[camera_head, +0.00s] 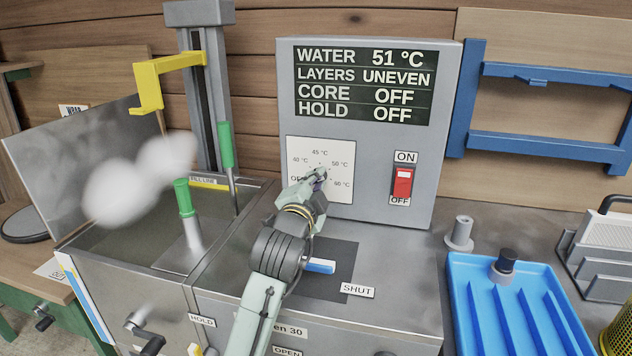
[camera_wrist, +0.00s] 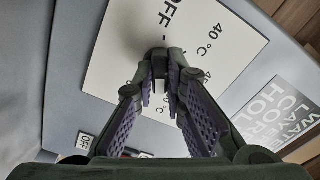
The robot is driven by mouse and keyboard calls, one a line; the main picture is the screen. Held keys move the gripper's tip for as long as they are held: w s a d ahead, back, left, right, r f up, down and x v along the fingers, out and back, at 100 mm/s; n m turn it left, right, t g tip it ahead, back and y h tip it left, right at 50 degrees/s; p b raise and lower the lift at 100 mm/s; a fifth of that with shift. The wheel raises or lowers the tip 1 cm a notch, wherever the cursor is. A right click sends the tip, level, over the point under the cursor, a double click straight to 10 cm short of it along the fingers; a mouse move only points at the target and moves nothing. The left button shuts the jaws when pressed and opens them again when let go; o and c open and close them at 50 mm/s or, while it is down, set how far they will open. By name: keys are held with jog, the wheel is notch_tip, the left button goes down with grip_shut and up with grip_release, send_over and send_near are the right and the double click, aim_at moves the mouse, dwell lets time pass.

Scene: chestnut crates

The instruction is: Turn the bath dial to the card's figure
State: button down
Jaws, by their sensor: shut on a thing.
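The bath dial is on a white scale plate (camera_head: 340,150) on the grey control box, marked OFF, 40, 45, 50 and 60 °C. My gripper (camera_head: 318,178) is at the middle of the plate, shut on the dial knob. The fingers mostly hide the knob, so where it points cannot be told. In the wrist view the fingertips (camera_wrist: 165,85) close together in front of the scale plate (camera_wrist: 120,50). The display (camera_head: 365,85) reads WATER 51 °C, LAYERS UNEVEN, CORE OFF, HOLD OFF. A small card (camera_head: 72,110) at the back left is partly hidden; no figure is readable on it.
A red switch (camera_head: 402,183) sits right of the dial, between ON and OFF labels. A blue handle (camera_head: 320,266) lies below, near a SHUT label. Steam and green-handled tools (camera_head: 184,198) are left, over the bath. A blue tray (camera_head: 480,300) stands right.

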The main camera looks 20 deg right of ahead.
jog(key=shift+n, duration=0.6)
jog(key=shift+r, duration=0.1)
jog(key=c, duration=1.8)
grip_release()
jog(key=shift+o, duration=0.8)
jog(key=shift+d, duration=0.15)
jog(key=v, duration=1.2)
